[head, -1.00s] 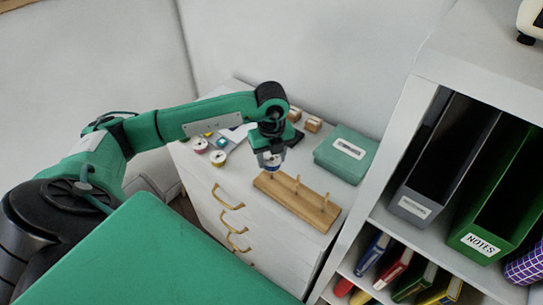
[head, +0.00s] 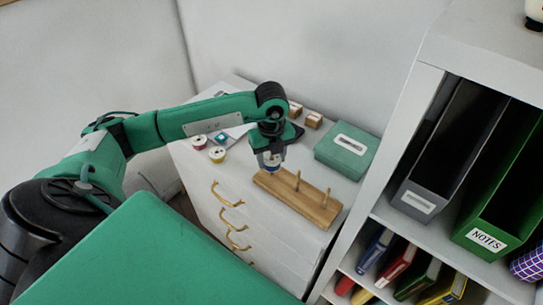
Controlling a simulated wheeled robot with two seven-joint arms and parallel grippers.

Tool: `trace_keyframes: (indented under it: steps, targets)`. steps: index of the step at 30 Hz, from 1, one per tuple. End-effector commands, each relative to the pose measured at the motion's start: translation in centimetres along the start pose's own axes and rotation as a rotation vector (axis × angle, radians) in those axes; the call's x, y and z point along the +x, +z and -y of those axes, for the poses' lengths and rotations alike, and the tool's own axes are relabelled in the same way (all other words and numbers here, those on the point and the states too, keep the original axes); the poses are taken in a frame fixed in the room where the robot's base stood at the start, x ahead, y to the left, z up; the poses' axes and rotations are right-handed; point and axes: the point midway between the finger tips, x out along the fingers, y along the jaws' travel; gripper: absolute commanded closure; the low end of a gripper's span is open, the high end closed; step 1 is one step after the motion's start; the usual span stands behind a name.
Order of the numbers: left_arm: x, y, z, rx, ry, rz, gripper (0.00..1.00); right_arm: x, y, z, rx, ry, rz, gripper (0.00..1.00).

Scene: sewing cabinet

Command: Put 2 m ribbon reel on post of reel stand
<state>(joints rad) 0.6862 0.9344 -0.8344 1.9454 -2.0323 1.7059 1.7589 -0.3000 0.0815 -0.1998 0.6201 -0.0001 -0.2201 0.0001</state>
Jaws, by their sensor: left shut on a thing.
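The wooden reel stand (head: 312,206) lies on top of the white cabinet, with two bare posts showing, a middle one and a right one. My left gripper (head: 270,160) points down over the stand's left end and is shut on a reel (head: 271,167), small and pale with some blue. The reel is at the left post's place, and that post is mostly hidden by the reel and gripper. I cannot tell whether the reel is around the post or just above it. My right gripper is out of view.
Other reels, one yellow (head: 217,155) and one pinkish (head: 199,142), stand left of the gripper. A white shelf with binders (head: 490,215) stands close on the right.

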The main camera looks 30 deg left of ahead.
Motion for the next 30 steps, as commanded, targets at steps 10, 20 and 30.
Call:
trace_keyframes:
  steps: [10,20,30]
  targets:
    - [0.3,0.0,0.0,0.000,0.000,0.000,0.74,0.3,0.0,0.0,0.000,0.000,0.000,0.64]
    - [0.3,0.0,0.0,0.000,0.000,0.000,0.27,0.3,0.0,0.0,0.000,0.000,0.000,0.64]
    - [-1.2,0.1,0.1,-0.001,-0.004,0.002,0.27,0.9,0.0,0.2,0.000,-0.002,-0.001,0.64]
